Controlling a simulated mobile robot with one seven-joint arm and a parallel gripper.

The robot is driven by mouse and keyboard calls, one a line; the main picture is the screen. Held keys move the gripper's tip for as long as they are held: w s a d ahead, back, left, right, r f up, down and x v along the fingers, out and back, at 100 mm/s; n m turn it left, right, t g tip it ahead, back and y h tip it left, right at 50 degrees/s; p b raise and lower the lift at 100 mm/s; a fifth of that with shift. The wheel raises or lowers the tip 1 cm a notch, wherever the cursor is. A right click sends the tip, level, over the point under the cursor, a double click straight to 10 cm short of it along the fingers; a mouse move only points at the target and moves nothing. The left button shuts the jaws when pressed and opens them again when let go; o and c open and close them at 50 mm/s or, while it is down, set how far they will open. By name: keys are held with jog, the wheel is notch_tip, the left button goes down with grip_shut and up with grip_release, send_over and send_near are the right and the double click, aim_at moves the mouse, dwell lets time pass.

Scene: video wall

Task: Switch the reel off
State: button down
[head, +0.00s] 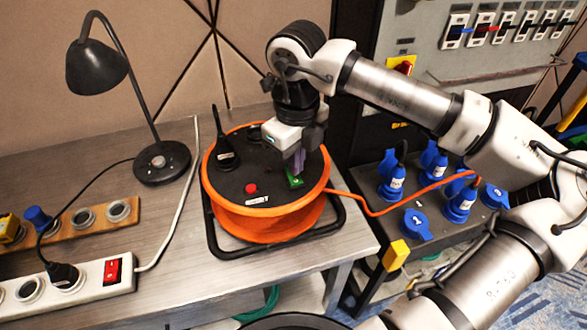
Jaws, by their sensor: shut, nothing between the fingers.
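The orange cable reel (265,222) lies flat on a black tube frame on the grey table, with a black top face. On that face are a red round button (251,188), a black plug (224,150) at the left, and a green rocker switch (294,178) at the right. My gripper (296,172) points down over the reel, shut and empty, with its fingertips at the green switch. I cannot tell whether they touch it. The fingers cover part of the switch.
A black lamp (160,160) stands at the left. A white power strip (90,284) with a red switch (113,271) lies at the front left, by a wooden socket strip (80,222). A box with blue sockets (390,172) is at the right. An orange cable (370,212) runs to it.

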aim_at(296, 181)
notch_tip(296, 181, up, 5)
jog(key=shift+f+p, duration=0.2)
jog(key=shift+p, duration=0.75)
jog(key=shift+s+f, duration=0.1)
